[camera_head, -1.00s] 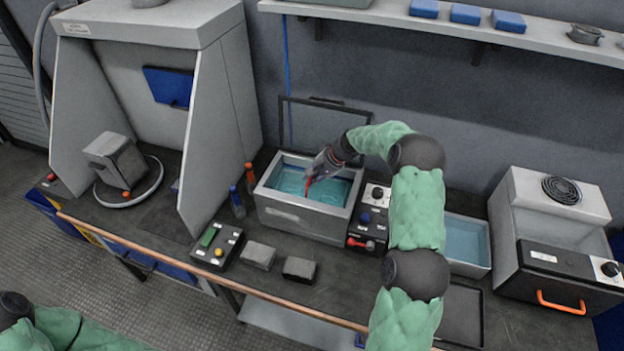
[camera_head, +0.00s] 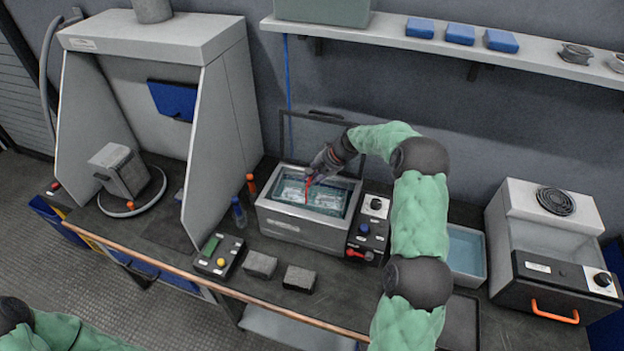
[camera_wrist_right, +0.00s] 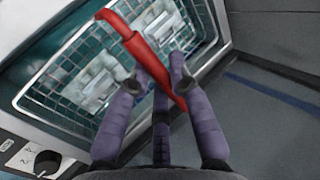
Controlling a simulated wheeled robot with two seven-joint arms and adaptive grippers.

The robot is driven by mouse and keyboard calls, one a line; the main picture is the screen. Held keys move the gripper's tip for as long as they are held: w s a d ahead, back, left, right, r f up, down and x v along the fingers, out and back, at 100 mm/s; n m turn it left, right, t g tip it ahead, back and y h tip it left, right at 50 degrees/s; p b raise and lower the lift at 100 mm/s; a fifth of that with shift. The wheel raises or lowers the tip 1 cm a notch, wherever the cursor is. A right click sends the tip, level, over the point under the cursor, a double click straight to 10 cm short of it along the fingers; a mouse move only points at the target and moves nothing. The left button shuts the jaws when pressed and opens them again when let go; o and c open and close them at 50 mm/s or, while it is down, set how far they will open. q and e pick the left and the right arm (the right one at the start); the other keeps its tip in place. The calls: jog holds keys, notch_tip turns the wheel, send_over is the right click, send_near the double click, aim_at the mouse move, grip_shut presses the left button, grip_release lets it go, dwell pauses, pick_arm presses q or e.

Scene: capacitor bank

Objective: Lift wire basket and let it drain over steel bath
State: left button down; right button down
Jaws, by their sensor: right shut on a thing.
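The steel bath (camera_head: 300,230) stands on the bench in the head view, with its lid open behind it. The wire basket (camera_head: 335,196) is at the bath's mouth with pale blocky parts in it. In the right wrist view the basket's mesh (camera_wrist_right: 60,100) fills the opening, and its red handle (camera_wrist_right: 135,48) rises across the picture. My right gripper (camera_head: 312,172) is over the bath, shut on the red handle; its fingers also show in the wrist view (camera_wrist_right: 158,80). Whether the basket's underside is clear of the liquid is hidden. My left gripper is out of view.
A control box (camera_head: 368,235) adjoins the bath's right side. A second basin (camera_head: 466,252) with bluish liquid stands further right, partly behind my arm. Two grey blocks (camera_head: 261,264) and a button box (camera_head: 218,256) sit in front. Small bottles (camera_head: 238,212) stand left of the bath.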

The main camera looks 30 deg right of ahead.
jog(key=shift+r+p, duration=2.2)
jog(key=shift+r, duration=1.65)
dwell(0.6)
